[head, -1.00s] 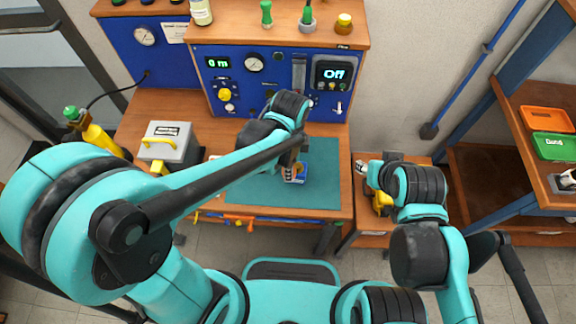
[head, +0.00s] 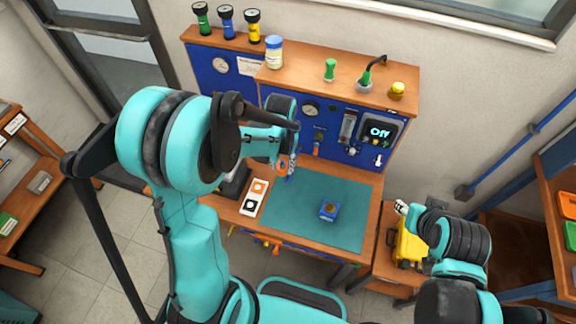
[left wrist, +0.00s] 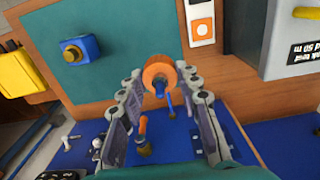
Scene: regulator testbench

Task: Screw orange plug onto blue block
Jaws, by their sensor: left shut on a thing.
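The blue block (head: 329,209) rests on the teal mat (head: 347,187), right of its middle, with a round brownish-yellow top. It also shows in the left wrist view (left wrist: 90,47), apart from my gripper. My left gripper (head: 284,166) is above the mat's left back part, left of and behind the block. In the left wrist view its fingers (left wrist: 160,82) are shut on the orange plug (left wrist: 157,67), a round orange piece with a dull centre, held at the fingertips.
A white tray (head: 247,209) with an orange disc and a black disc stands at the mat's left edge. The blue panel (head: 340,153) with gauges and an "Off" display rises behind the mat. A yellow object (head: 408,247) stands right of the bench. The mat around the block is clear.

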